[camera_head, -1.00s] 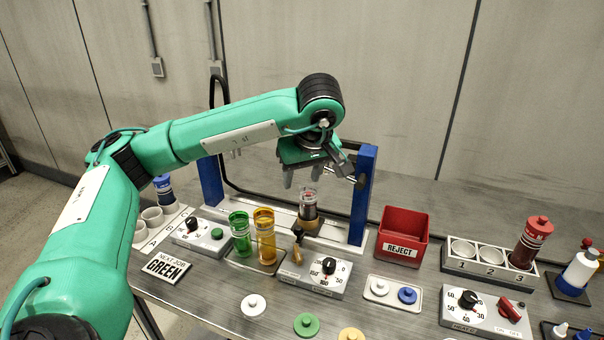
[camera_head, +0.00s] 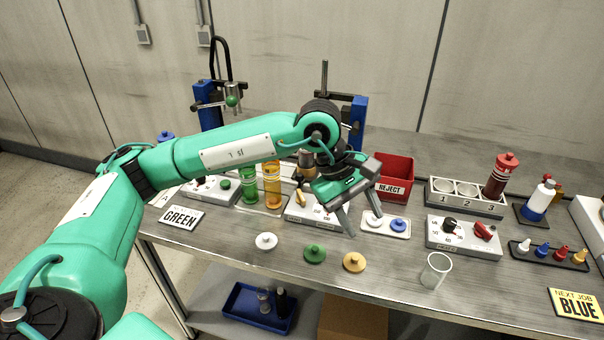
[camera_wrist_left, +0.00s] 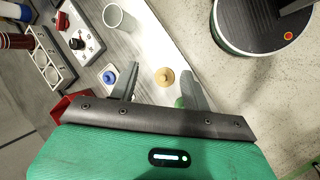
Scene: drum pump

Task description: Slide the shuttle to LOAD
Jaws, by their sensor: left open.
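The shuttle is mostly hidden behind my left arm in the head view. A dark and brown piece (camera_head: 307,164) shows between the blue posts (camera_head: 357,122), and a tan handle (camera_head: 300,198) shows in front of it; I cannot tell which belongs to the shuttle. No LOAD label is readable. My left gripper (camera_head: 362,223) is open and empty, fingers pointing down over the bench front, right of the tan handle and near the tray with white and blue caps. In the left wrist view the open fingers (camera_wrist_left: 163,84) straddle the sight line to a tan disc (camera_wrist_left: 164,77).
A red REJECT box (camera_head: 393,178), a numbered rack (camera_head: 466,197) and a dial box (camera_head: 464,234) stand right of the gripper. Green (camera_head: 245,183) and amber (camera_head: 272,186) cylinders stand to its left.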

